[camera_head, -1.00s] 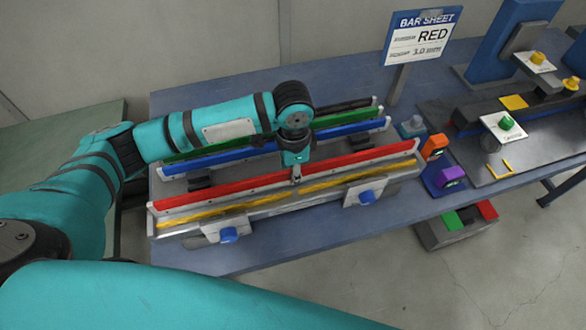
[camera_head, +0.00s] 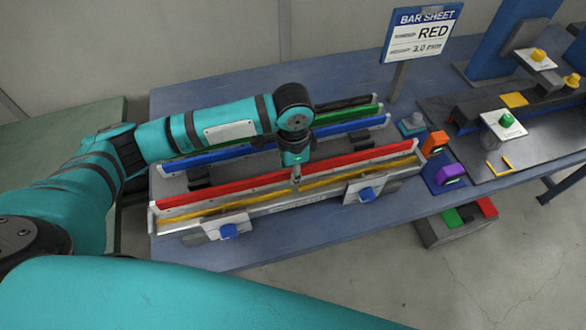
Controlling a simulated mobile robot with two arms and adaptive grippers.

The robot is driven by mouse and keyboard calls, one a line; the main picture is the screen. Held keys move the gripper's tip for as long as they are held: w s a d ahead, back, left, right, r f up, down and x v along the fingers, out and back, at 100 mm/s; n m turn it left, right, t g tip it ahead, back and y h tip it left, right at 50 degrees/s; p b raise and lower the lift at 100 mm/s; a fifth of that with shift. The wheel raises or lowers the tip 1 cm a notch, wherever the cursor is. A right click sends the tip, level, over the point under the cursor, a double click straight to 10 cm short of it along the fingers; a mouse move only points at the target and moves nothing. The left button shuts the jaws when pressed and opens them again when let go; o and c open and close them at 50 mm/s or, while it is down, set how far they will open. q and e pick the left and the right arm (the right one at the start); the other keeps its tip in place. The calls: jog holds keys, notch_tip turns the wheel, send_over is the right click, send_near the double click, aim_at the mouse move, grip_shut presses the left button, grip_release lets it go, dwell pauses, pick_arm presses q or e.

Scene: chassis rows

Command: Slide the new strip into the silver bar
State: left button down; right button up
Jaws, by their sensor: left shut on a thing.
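The red strip (camera_head: 230,188) runs lengthwise along the back of the long silver bar (camera_head: 280,206), standing on edge. A yellow strip (camera_head: 345,182) lies along the front of the bar. My left gripper (camera_head: 296,182) points down at the middle of the bar and is shut on the red strip; its fingertips are small in this view. I cannot tell how deep the strip's lower edge sits in the bar. My right gripper is out of view.
Blue (camera_head: 225,157) and green (camera_head: 345,120) strips stand in rows behind. Two clamps with blue knobs (camera_head: 228,231) (camera_head: 367,194) sit at the bar's front. Orange (camera_head: 435,143) and purple (camera_head: 450,174) devices are at the right.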

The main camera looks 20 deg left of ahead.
pick_arm(q)
jog(key=shift+f, duration=0.65)
jog(key=shift+f, duration=0.35)
jog(key=c, duration=1.3)
grip_release()
jog(key=shift+o, duration=0.2)
jog(key=shift+f, duration=0.1)
notch_tip(320, 180, up, 12)
jog(key=shift+r, duration=0.1)
